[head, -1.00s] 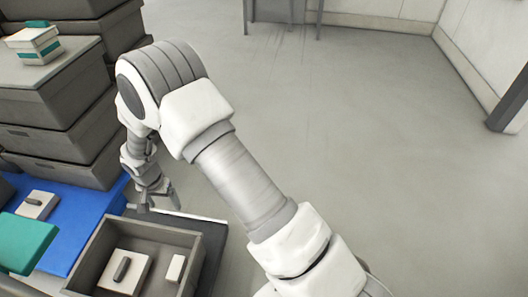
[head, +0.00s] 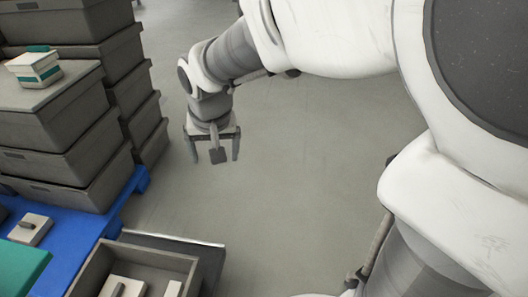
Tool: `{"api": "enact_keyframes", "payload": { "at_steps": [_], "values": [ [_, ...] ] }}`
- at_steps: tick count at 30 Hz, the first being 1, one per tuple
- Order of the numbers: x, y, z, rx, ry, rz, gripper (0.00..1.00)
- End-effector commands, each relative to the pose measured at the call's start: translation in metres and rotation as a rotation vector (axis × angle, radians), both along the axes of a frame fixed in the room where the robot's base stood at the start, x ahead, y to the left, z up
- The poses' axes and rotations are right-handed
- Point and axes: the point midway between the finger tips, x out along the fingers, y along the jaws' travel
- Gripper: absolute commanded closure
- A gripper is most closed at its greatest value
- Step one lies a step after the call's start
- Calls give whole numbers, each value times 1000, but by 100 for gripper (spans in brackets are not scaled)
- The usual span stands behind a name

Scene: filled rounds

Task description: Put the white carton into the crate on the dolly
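The grey crate (head: 180,262) stands at the bottom left on a dark, flat dolly (head: 212,262). Inside it lie a white carton with a dark grip on top (head: 128,284) and a smaller white block (head: 173,289), both cut off by the frame edge. Another white carton with a dark grip (head: 37,232) lies on the blue pallet. A white box with a teal band (head: 28,72) sits on the stacked crates. I cannot tell which is the task's carton. My gripper (head: 214,156) points down beyond the crate, fingers apart, over bare floor, touching none of these.
Stacked grey lidded crates (head: 60,110) rise at the left on the blue pallet (head: 75,240). A teal lid or box (head: 20,268) is at the lower left edge. The grey floor (head: 300,190) around my gripper is clear. My own arm hides much of the right side.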

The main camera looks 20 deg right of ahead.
Motion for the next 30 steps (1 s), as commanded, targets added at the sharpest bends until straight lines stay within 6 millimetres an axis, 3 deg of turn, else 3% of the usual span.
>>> {"api": "enact_keyframes", "payload": {
  "at_steps": [3, 9, 18, 24, 30],
  "values": [
    [-25, -20, 22, -9, -32, 18, 11],
    [-68, -46, 46, -29, -78, 59, 11],
    [-133, -74, 60, -59, -137, 115, 11],
    [-157, -81, 59, -75, -159, 143, 11],
    [-162, -82, 58, -78, -163, 150, 11]
  ]
}}
